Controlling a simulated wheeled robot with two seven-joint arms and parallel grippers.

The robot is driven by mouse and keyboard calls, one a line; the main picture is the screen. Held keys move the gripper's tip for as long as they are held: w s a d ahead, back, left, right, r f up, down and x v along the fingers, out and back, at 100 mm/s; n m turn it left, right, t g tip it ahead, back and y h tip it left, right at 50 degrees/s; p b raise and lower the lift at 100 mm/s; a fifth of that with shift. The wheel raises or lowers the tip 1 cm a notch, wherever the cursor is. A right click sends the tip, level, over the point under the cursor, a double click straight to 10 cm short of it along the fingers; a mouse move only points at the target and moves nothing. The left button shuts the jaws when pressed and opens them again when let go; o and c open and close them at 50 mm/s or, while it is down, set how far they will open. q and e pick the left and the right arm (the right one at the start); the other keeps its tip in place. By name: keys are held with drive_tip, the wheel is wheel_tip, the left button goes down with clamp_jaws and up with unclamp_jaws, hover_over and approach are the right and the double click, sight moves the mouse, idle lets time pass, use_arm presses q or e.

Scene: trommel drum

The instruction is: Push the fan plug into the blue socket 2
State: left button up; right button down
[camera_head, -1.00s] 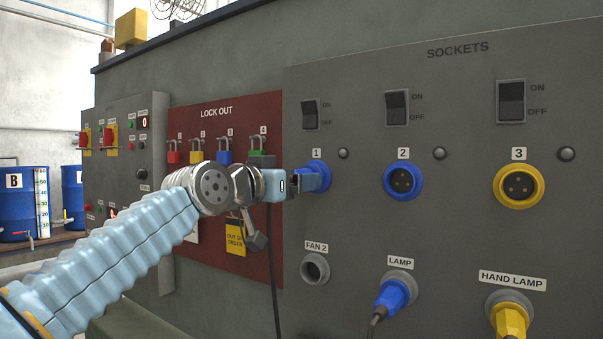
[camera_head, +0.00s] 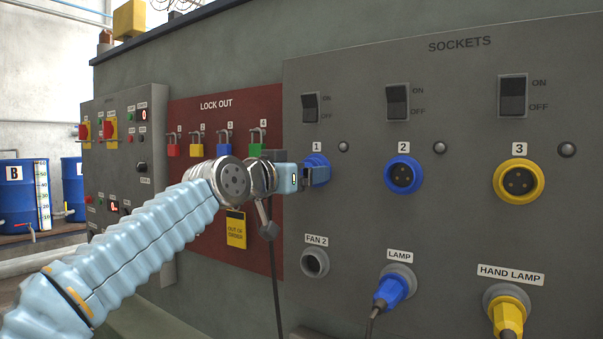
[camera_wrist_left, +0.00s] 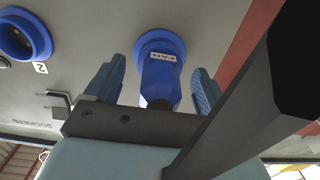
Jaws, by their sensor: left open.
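The blue fan plug (camera_wrist_left: 160,78), labelled FAN, sits in socket 1 (camera_head: 315,161). My left gripper (camera_head: 314,176) is at this plug; in the left wrist view its two blue fingers stand apart, one on each side of the plug body, with gaps visible. It is open. In the head view the gripper hides much of the plug. The blue socket 2 (camera_head: 403,174) is empty, with its dark contact face showing, to the right of socket 1. It also shows at the upper left of the left wrist view (camera_wrist_left: 22,36). My right gripper is not in view.
The yellow socket 3 (camera_head: 519,180) is empty. A blue lamp plug (camera_head: 392,289) and a yellow hand lamp plug (camera_head: 508,315) sit in lower holders. The FAN 2 holder (camera_head: 314,262) is empty. Switches are above the sockets; padlocks hang on the red lock-out board (camera_head: 190,120).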

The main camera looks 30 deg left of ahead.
use_arm(q)
drive_tip(key=shift+c, duration=0.5)
clamp_jaws()
idle(0.4)
drive_tip(key=shift+s, duration=0.1)
drive_tip(key=shift+s+a+b, duration=0.2)
drive_tip(key=shift+s+b, duration=0.85)
drive_tip(key=shift+s, duration=1.85)
drive_tip(key=shift+s+a+b, duration=0.15)
drive_tip(key=shift+s+b, duration=0.6)
drive_tip(key=shift+s, duration=1.75)
